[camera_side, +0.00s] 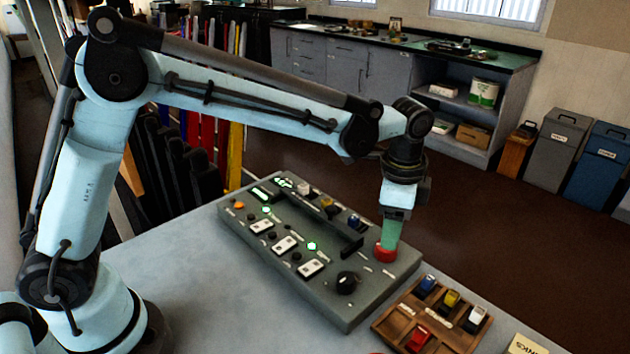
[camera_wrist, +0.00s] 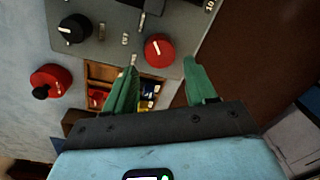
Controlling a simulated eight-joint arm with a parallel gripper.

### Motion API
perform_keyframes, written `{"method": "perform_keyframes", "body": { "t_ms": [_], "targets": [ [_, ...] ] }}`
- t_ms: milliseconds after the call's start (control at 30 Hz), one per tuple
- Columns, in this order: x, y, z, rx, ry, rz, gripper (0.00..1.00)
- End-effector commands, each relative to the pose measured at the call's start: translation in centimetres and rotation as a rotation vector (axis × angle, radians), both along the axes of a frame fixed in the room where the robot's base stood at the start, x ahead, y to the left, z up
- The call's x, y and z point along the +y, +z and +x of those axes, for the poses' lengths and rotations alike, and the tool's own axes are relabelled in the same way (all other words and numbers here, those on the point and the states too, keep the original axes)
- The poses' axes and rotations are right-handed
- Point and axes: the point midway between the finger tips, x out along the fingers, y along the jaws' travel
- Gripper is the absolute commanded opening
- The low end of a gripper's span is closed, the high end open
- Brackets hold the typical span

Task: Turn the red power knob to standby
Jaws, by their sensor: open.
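The red power knob (camera_side: 385,253) sits at the right corner of the grey control panel (camera_side: 320,300). In the wrist view the red knob (camera_wrist: 158,49) is round with a white pointer line; I cannot read which marking it points at. My gripper (camera_side: 389,241) points down at the knob, its green fingers overlapping it in the side view. In the wrist view my gripper (camera_wrist: 162,64) is open, with one finger on each side of the knob's line. The knob is slightly beyond the tips there. I cannot tell whether they touch it.
A black knob (camera_side: 347,283) is nearby on the panel, with a raised black bar (camera_side: 338,232) behind it. A wooden tray (camera_side: 390,318) of coloured switches lies in front. A red round object with a black top (camera_wrist: 50,82) stands on the table.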

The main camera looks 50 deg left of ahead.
Motion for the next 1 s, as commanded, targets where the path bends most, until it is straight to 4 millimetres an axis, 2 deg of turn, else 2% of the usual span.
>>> {"method": "perform_keyframes", "body": {
  "t_ms": [33, 200, 400, 567, 867, 1000],
  "targets": [
    [0.0, 1.2, -0.1, 0.000, 0.000, 0.000, 0.56],
    [-0.1, 4.3, -0.2, 0.000, -0.001, 0.000, 0.56],
    [-0.2, 6.7, -0.3, 0.000, 0.000, 0.000, 0.56],
    [-0.2, 7.5, -0.4, 0.000, 0.000, 0.000, 0.56],
    [-0.2, 7.6, -0.4, 0.000, 0.000, 0.000, 0.56],
    [0.5, 7.9, -0.7, -0.014, 0.030, -0.008, 0.56]
  ]
}}
